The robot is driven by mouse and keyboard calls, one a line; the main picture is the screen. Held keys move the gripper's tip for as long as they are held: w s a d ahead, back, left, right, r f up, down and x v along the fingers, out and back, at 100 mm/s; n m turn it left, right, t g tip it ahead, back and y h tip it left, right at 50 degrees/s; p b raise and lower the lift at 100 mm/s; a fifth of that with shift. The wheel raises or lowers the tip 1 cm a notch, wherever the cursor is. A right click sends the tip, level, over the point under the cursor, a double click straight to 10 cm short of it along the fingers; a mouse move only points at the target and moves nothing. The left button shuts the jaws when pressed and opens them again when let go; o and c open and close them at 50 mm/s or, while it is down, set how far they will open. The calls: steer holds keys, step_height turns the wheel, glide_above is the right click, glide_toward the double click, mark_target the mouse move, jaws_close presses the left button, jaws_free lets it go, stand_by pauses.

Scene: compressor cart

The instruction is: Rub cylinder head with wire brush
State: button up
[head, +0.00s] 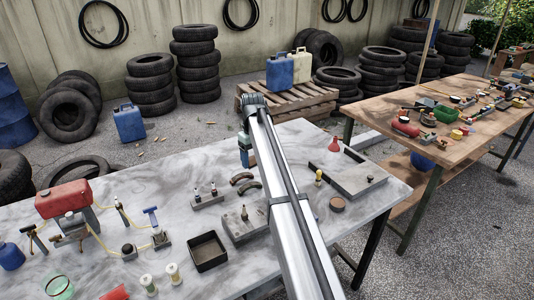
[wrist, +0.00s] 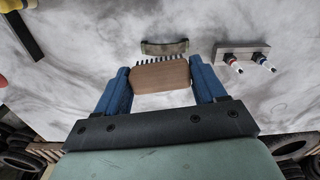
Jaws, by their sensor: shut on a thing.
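My gripper (wrist: 160,82) has blue fingers closed on the wooden body of the wire brush (wrist: 160,76), whose dark bristles point away from the gripper, above the grey tabletop. In the head view a teal part of my gripper (head: 245,150) shows beside my arm, over the far part of the table; the arm hides the rest and the brush. A grey metal block (head: 240,224) with a small upright piece looks like the cylinder head. It lies nearer the head camera than the gripper, partly behind my arm. I cannot make it out in the wrist view.
Curved brake shoes (head: 245,186) and a rack with two spark plugs (head: 207,197) lie near the block. A black tray (head: 207,263) is in front. Bare tabletop lies at the back left.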

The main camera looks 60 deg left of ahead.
steer(key=s+d, duration=0.1)
steer(key=s+d+n, duration=0.1)
steer(key=d, duration=0.1)
steer(key=s+d+n, duration=0.1)
steer(key=s, duration=0.1)
steer(key=shift+d+r, duration=0.3)
steer(key=shift+d, duration=0.05)
steer(key=n, duration=1.4)
glide_above(255, 205)
steer(key=shift+n, duration=0.3)
steer(key=shift+s+f, duration=0.1)
steer(key=shift+f, duration=3.35)
steer(key=shift+d+f, duration=0.75)
steer(key=shift+f, duration=0.2)
steer(key=shift+c, duration=0.4)
steer(key=shift+d, duration=3)
steer(key=shift+a, duration=3.7)
steer(key=shift+a+r, duration=0.1)
steer(key=shift+r, duration=0.05)
step_height(255, 205, up, 8)
